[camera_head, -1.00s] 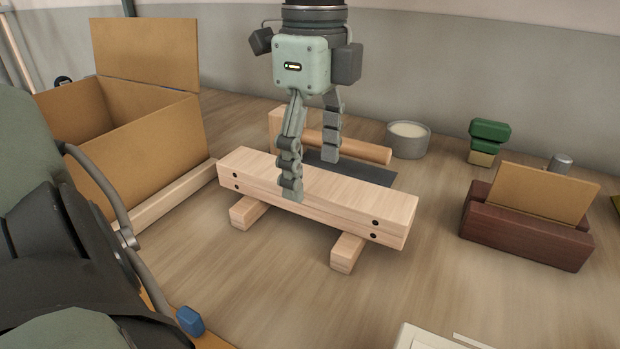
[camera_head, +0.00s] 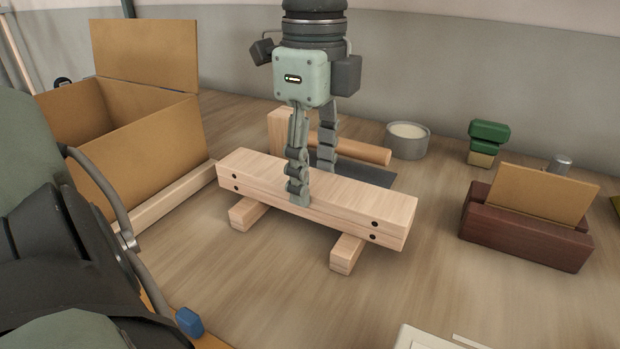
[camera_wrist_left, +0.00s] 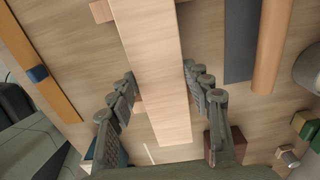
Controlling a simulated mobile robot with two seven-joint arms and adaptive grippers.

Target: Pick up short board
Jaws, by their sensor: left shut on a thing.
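Two pale boards lie stacked flush, with dark dots near the ends of their front faces; the upper board (camera_head: 350,197) is likely the short board, and the lower board (camera_head: 335,220) is directly under it. They rest across two wooden blocks (camera_head: 248,212). My left gripper (camera_head: 312,182) points down, one finger against the front face and the other behind the stack, shut on it near the middle. The near fingertip spans the seam, so I cannot tell if both boards are held. The upper board's top also shows between the fingers in the left wrist view (camera_wrist_left: 153,60). My right gripper is not in view.
An open cardboard box (camera_head: 150,140) stands at the left. Behind the boards are a wooden dowel (camera_head: 350,148) and a dark plate (camera_head: 380,175). A round grey dish (camera_head: 407,142), green blocks (camera_head: 488,132) and a brown holder (camera_head: 520,238) stand to the right.

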